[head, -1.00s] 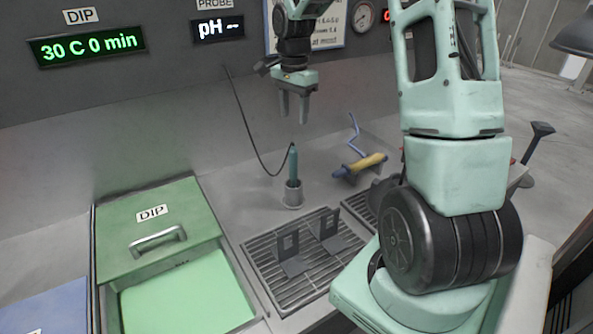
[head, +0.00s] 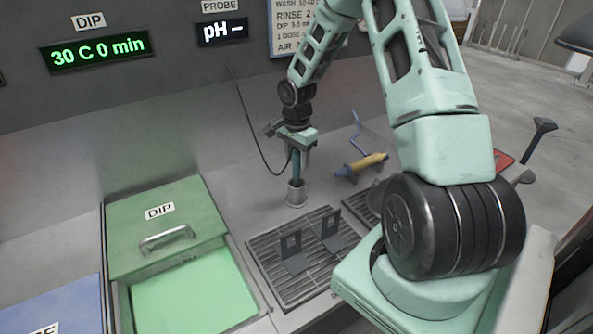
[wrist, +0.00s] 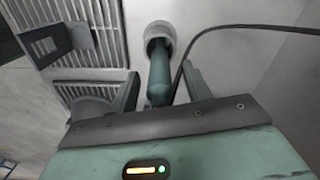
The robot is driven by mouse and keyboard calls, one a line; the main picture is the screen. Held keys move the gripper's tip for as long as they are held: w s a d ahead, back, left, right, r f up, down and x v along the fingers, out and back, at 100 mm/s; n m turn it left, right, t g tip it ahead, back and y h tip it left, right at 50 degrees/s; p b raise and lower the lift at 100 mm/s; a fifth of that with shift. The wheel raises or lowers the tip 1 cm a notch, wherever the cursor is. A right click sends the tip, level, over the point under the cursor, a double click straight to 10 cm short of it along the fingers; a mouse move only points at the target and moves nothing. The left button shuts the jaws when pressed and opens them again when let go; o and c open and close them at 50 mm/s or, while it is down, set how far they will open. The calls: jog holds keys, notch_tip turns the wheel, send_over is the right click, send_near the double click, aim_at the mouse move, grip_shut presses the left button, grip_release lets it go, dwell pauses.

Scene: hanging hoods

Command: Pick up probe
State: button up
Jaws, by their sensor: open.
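The probe (head: 296,167) is a teal rod with a black cable, standing upright in a small grey cup (head: 296,194) on the counter. My gripper (head: 297,172) is lowered over the probe from above, with its fingers around the probe's upper part. In the wrist view the probe (wrist: 159,73) lies between the two spread fingers of my gripper (wrist: 160,88), with gaps beside it. The cable runs off to the right there. The probe's top is partly hidden by my gripper in the head view.
A green DIP tank (head: 165,232) with a handled lid is on the left. A drain grate (head: 285,283) with two dark brackets lies in front of the cup. The back wall carries a pH display (head: 222,32).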

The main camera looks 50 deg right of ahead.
jog(key=shift+f, duration=1.2)
grip_shut()
notch_tip(320, 180, up, 12)
jog(key=shift+f+b, duration=0.15)
jog(key=shift+b, duration=0.35)
